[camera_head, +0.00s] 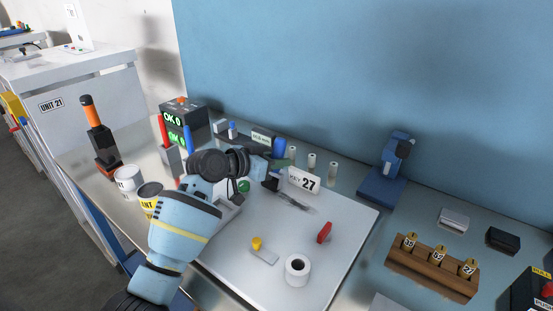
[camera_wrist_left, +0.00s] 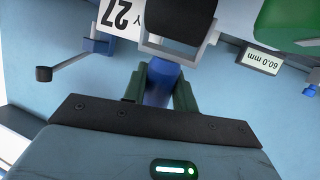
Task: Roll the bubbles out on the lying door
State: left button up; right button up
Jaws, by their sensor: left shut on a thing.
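The lying door (camera_head: 325,250) is a pale flat panel on the workbench, with a white label "27" (camera_head: 303,181) near its far edge. My left gripper (camera_head: 277,167) is over the far left part of the door. It is shut on the blue handle (camera_wrist_left: 158,88) of a tool with a dark, roller-like head (camera_wrist_left: 180,22). In the wrist view the head is close to the "27" label (camera_wrist_left: 122,15). I cannot tell whether the head touches the door. Any bubbles are too small to make out. My right gripper is not in view.
A blue press (camera_head: 388,172) and a wooden block with numbered tags (camera_head: 433,270) stand to the right. Cans (camera_head: 128,179) and an orange-topped tool (camera_head: 98,135) stand left.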

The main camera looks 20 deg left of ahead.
pick_arm(q)
jog(key=shift+d, duration=0.15)
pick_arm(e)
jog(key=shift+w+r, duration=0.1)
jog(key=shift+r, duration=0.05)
pick_arm(q)
jog(key=shift+s+d+r+p, duration=0.15)
jog(key=shift+s+d+p, duration=0.15)
jog(key=shift+d, duration=0.2)
jog(key=shift+s+d+p, duration=0.3)
jog(key=shift+d+p, duration=0.05)
jog(key=shift+d, duration=0.75)
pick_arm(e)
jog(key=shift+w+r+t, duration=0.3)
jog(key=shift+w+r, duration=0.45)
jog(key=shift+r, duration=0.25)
